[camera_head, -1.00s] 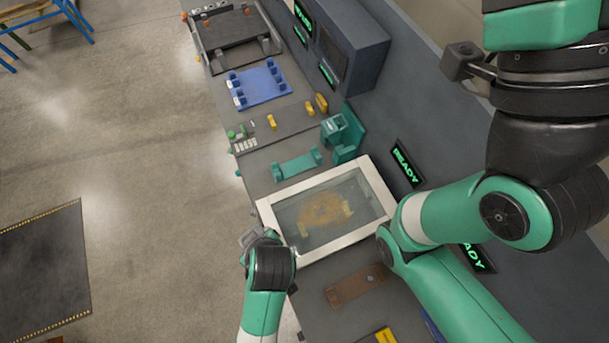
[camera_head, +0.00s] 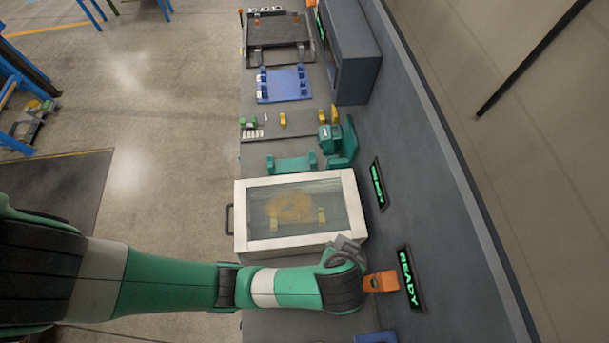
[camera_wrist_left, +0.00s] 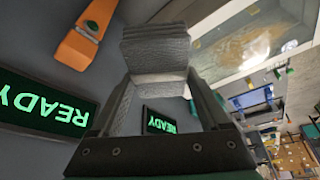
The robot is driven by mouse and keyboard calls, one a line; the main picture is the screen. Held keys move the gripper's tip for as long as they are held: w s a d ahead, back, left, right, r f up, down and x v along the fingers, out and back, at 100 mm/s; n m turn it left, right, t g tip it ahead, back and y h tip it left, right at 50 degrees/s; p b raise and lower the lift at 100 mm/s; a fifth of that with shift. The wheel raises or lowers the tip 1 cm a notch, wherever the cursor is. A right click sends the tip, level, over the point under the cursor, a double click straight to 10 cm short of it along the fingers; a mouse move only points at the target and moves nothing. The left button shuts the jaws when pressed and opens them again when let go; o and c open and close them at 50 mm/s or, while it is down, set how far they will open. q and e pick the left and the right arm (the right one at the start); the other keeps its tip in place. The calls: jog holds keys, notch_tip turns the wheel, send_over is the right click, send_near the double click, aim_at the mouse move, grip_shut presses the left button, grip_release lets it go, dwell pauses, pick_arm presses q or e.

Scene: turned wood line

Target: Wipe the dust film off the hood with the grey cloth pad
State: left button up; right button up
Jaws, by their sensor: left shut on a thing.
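The hood (camera_head: 352,205) is a white-framed box with a glass top, in the middle of the head view. A brownish dust film (camera_head: 290,207) shows in the middle of its glass; it also shows at the upper right of the left wrist view (camera_wrist_left: 243,45). My left gripper (camera_head: 345,250) is at the hood's near right corner. It is shut on the grey cloth pad (camera_wrist_left: 155,50), which stands out between its fingers in the left wrist view. Whether the pad touches the hood frame, I cannot tell. My right gripper is out of view.
An orange part (camera_head: 381,281) sits just right of my left gripper, near a lit READY sign (camera_head: 409,279). A dark wall runs along the bench's right side. Teal fixtures (camera_head: 291,164) and a blue rack (camera_head: 284,84) stand behind the hood. Open floor lies left.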

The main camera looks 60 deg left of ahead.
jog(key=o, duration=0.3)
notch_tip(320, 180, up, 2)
jog(key=shift+p, duration=0.9)
pick_arm(q)
jog(key=s+a+f+n+g+y+p, duration=0.1)
jog(key=s+a+f+n+g, duration=0.15)
jog(key=a+n, duration=0.85)
jog(key=s+a+f+n+g+y+p, duration=0.1)
jog(key=s+a+n+g, duration=0.3)
jog(key=a, duration=1.4)
jog(key=shift+n+t, duration=0.55)
jog(key=shift+n, duration=0.05)
jog(key=shift+w+d+f, duration=0.1)
jog(key=shift+w+f, duration=0.25)
jog(key=shift+f, duration=0.6)
jog(key=shift+w+f, duration=0.35)
jog(key=shift+f, duration=0.55)
jog(key=shift+w+d+f, duration=0.1)
jog(key=shift+w+f, duration=0.25)
jog(key=shift+f, duration=0.6)
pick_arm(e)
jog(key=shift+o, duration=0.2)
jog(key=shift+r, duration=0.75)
